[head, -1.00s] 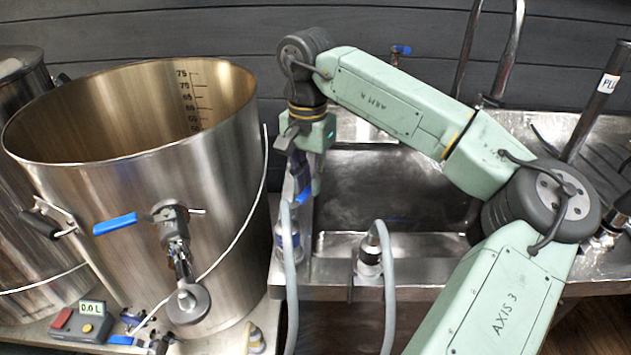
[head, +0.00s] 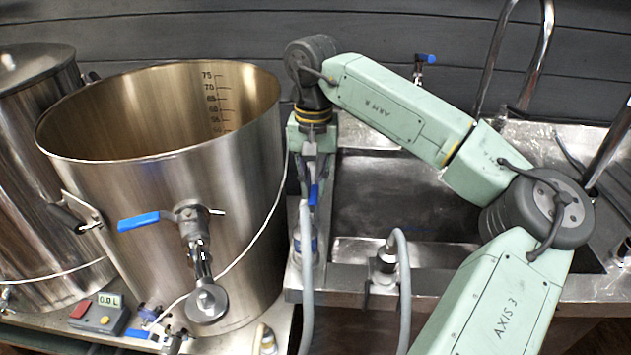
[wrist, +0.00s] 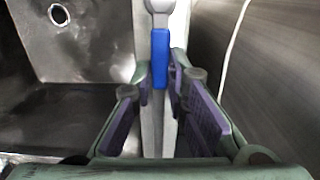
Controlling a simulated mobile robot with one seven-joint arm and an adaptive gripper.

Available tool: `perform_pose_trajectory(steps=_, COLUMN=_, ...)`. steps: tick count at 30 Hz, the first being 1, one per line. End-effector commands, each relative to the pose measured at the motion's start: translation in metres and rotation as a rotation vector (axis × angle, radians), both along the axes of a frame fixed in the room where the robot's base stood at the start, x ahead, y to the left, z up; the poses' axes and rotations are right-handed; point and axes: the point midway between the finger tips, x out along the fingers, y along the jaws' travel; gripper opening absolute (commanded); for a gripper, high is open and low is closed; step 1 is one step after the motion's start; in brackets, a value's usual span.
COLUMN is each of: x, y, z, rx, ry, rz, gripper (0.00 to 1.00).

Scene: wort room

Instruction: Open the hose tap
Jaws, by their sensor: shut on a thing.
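The hose tap has a blue lever (head: 313,195) and stands at the left rim of the sink, where a grey hose (head: 306,270) meets it. My gripper (head: 312,170) reaches down over it from above. In the wrist view the blue lever (wrist: 160,60) lies between the purple-padded fingers of my gripper (wrist: 160,74), which are shut on it. The lever points toward the gripper, with its metal pivot (wrist: 160,6) at the top of the picture. The tap's body is mostly hidden behind the fingers and hose.
A big steel kettle (head: 165,215) with its own blue-handled valve (head: 140,221) stands close left of my gripper. A second hose (head: 403,275) rises at the sink's front. The sink basin (head: 400,200) is empty. Another blue-handled tap (head: 426,60) is behind it.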

Motion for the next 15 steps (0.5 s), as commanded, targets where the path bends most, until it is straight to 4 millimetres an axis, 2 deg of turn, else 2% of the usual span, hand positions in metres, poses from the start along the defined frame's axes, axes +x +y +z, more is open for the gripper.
perform_pose_trajectory(steps=9, x=-0.0005, y=0.0014, z=0.0009, rx=0.001, ry=-0.001, rz=0.01, gripper=0.0)
perform_pose_trajectory(steps=10, x=-0.0005, y=0.0015, z=0.0009, rx=0.001, ry=-0.001, rz=0.01, gripper=0.15)
perform_pose_trajectory(steps=15, x=-0.0004, y=0.0012, z=0.0006, rx=0.001, ry=-0.001, rz=0.008, gripper=0.27)
